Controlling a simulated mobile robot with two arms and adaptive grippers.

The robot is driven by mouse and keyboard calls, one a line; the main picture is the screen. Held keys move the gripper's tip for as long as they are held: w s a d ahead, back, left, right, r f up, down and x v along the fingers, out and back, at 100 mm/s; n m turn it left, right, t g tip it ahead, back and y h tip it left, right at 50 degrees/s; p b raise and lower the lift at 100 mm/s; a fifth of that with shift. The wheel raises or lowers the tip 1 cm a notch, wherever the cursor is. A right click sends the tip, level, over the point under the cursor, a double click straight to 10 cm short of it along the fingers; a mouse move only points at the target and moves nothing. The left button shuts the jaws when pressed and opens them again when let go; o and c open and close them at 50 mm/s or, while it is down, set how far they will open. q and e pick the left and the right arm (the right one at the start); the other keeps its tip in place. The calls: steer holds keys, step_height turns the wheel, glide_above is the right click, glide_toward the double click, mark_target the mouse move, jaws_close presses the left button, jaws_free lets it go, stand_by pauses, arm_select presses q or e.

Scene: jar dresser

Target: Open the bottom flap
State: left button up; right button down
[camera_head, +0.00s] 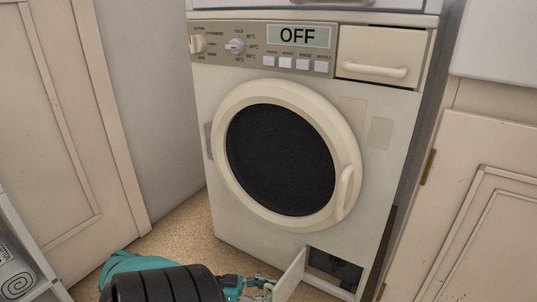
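A white washing machine (203,120) stands upright in the middle of the view. Its bottom flap (291,274) is a small pale panel at the lower front. The flap is swung outward, with a dark opening (334,268) showing to its right. My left gripper (267,289) is low at the bottom edge, at the left side of the flap. It looks close to or touching the flap; contact is unclear. The fingertips are small and partly cut off, so I cannot tell whether they are open or shut. My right gripper is not in view.
The round door (282,160) is shut, and the detergent drawer (383,55) is closed. The display (298,37) reads OFF. A cabinet door (470,215) stands close on the right, another (60,130) on the left. Bare floor (185,240) shows left of the machine.

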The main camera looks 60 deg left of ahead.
arm_select(q)
steer(key=shift+o, duration=1)
steer(key=shift+s+f, duration=0.15)
steer(key=shift+a, duration=0.1)
steer(key=v, duration=1.1)
steer(key=shift+s+a, duration=0.25)
